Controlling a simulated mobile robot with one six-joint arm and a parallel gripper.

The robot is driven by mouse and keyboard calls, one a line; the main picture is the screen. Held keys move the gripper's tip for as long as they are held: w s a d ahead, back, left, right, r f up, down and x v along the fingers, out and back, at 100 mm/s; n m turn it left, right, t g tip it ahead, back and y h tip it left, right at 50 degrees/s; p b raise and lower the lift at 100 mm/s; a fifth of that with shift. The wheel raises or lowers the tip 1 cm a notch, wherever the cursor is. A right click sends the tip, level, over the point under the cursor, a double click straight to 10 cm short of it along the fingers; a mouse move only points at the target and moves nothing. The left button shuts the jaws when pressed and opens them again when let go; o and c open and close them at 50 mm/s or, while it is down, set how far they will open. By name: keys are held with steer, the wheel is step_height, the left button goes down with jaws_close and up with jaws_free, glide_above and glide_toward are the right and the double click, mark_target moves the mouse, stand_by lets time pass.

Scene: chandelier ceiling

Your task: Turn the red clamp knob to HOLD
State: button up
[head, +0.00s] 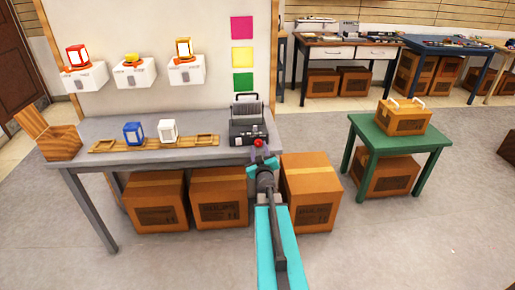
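A small red knob (259,142) shows at the front right of a dark grey machine (246,112). The machine stands at the right end of the long grey table (205,153). My arm reaches up from the bottom of the head view, and my gripper (260,158) is at the table's front edge, just below the red knob in the picture. The gripper is small and partly hidden by my own arm, so I cannot tell whether its fingers touch the knob or are open. The knob's markings are too small to read.
A wooden tray (100,147) holds a blue lantern (133,133) and a white lantern (168,131). A wooden box (60,146) stands at the table's left end. Cardboard boxes (220,198) sit beneath. A green table (400,140) stands right, with open floor between.

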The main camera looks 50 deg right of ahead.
steer(key=shift+x, duration=0.9)
steer(key=c, duration=0.8)
steer(key=shift+a+f, duration=0.1)
steer(key=shift+a, duration=0.35)
steer(key=shift+d, duration=0.2)
